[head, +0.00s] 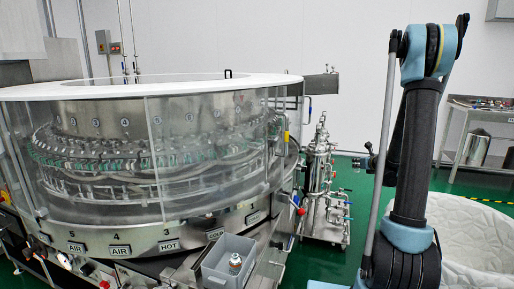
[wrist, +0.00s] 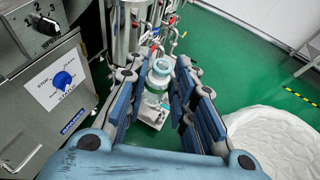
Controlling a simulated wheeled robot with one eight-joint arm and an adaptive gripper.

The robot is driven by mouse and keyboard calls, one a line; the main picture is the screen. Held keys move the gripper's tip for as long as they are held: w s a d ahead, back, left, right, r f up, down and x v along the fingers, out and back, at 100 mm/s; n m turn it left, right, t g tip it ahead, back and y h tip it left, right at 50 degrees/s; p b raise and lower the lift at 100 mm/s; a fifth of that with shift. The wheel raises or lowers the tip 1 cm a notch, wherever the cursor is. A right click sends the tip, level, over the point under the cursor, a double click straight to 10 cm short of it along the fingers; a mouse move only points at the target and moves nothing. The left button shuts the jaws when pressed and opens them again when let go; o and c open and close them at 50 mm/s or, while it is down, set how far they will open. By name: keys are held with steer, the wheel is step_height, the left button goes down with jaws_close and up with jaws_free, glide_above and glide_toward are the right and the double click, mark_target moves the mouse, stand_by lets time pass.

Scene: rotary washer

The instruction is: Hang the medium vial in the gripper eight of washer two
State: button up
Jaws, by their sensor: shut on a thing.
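My gripper (wrist: 161,78) is in the wrist view, its two blue-padded fingers shut on a clear glass vial (wrist: 157,84). The vial's round mouth faces the camera, and its lower part is partly hidden. In the head view my gripper is out of frame; only my arm shows at right. A round rotary washer (head: 150,88) with a white top ring and clear panels fills the left. Inside it is a ring of small green-and-grey grippers (head: 110,165) below numbered marks. I cannot tell which one is number eight.
A grey bin (head: 214,270) at the washer's front holds a small bottle (head: 235,261). Steel vessels and pipes (head: 320,180) stand right of the washer. A control panel (wrist: 55,90) is left of my gripper. A white padded round thing (wrist: 275,145) lies at right. Green floor is open beyond.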

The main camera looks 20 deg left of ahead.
steer(key=s+a+r+n+g+y, duration=0.1)
steer(key=a+r+n+g+y, duration=0.25)
steer(key=a, duration=0.45)
steer(key=s+a+r+n+g+y, duration=0.25)
steer(key=a+n+y, duration=0.2)
steer(key=a, duration=0.45)
steer(key=s+a+r+n+g+y, duration=0.1)
steer(key=s+a+r+n+g, duration=0.9)
steer(key=r, duration=0.5)
steer(key=shift+m, duration=0.3)
steer(key=s+a, duration=0.1)
steer(key=a, duration=0.5)
steer(key=s+a, duration=0.2)
steer(key=a, duration=0.4)
steer(key=s+a, duration=0.2)
steer(key=a, duration=0.4)
steer(key=shift+s+r, duration=0.15)
steer(key=shift+s, duration=0.05)
steer(key=f, duration=0.2)
steer(key=shift+a+f, duration=0.25)
steer(key=shift+f, duration=0.1)
steer(key=shift+s+f, duration=0.1)
steer(key=shift+f, duration=0.3)
steer(key=shift+f, duration=0.2)
